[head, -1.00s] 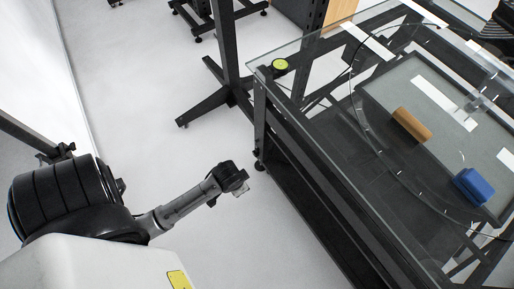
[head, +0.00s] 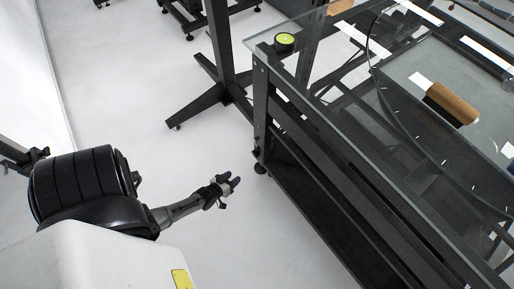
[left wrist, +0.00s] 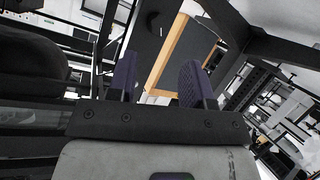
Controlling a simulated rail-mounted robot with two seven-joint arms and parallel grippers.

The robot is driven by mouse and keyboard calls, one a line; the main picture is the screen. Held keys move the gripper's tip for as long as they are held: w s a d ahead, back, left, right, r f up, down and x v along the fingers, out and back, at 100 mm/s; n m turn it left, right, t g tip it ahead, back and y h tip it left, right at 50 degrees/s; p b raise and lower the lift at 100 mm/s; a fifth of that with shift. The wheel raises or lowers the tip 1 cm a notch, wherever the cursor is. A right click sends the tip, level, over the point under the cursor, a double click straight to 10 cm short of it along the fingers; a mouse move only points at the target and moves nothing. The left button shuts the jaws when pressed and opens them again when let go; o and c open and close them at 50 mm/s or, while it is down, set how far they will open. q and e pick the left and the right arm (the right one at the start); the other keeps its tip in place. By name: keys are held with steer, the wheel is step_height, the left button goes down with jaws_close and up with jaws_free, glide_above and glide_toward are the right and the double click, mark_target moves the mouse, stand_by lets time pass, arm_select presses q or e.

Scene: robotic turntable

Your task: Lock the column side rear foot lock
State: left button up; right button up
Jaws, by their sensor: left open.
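A small dark foot (head: 259,168) stands on the floor under the near left leg of the glass-topped table (head: 262,100). It is too small to tell a lock on it or its state. My left gripper (head: 235,182) is low over the floor, just left of this foot and apart from it. Its two dark fingers are spread with nothing between them. In the left wrist view the open left gripper (left wrist: 160,80) shows both purple-dark fingers, and no foot lock can be made out. My right gripper is not in view.
A dark upright column (head: 218,45) with a splayed floor base (head: 196,105) stands behind the table corner. A round yellow-green item (head: 285,40) lies at the glass corner. A brown block (head: 452,103) is on the right.

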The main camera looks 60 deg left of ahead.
arm_select(q)
step_height(320, 180, up, 5)
steer(key=w+n+t+y, duration=0.1)
steer(key=t, duration=0.3)
steer(key=r+b+x, duration=0.1)
steer(key=b+x, duration=0.1)
steer(key=x, duration=0.5)
steer(key=r+b+x, duration=0.1)
steer(key=b+x, duration=0.2)
steer(key=x, duration=0.4)
steer(key=shift+a+r+n+t+y, duration=0.3)
steer(key=shift+a+n, duration=0.1)
steer(key=shift+c, duration=0.3)
